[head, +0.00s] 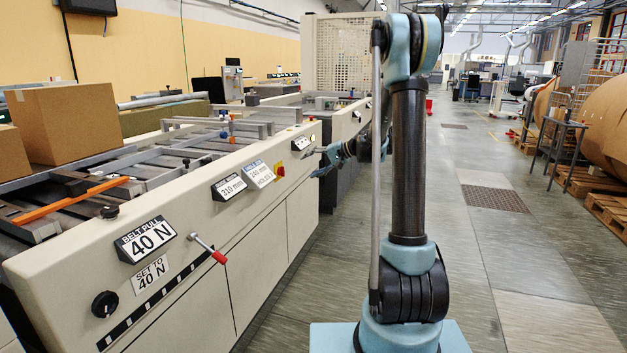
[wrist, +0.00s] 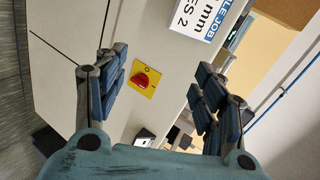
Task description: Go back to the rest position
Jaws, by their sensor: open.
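My gripper (head: 318,162) is in front of the machine's side panel, in the middle of the head view, partly behind my own arm column. In the wrist view my gripper (wrist: 162,80) has its two blue padded fingers wide apart with nothing between them. A red rotary switch on a yellow plate (wrist: 146,81) shows on the panel beyond the fingers. The same switch plate (head: 279,170) shows in the head view, left of my gripper and apart from it.
The long cream machine (head: 200,285) fills the left side, with a red-handled lever (head: 210,249) sticking out. Cardboard boxes (head: 68,120) sit on top. The grey aisle floor (head: 490,250) is open on the right. Paper rolls on pallets (head: 603,210) and a stool (head: 560,140) stand beyond.

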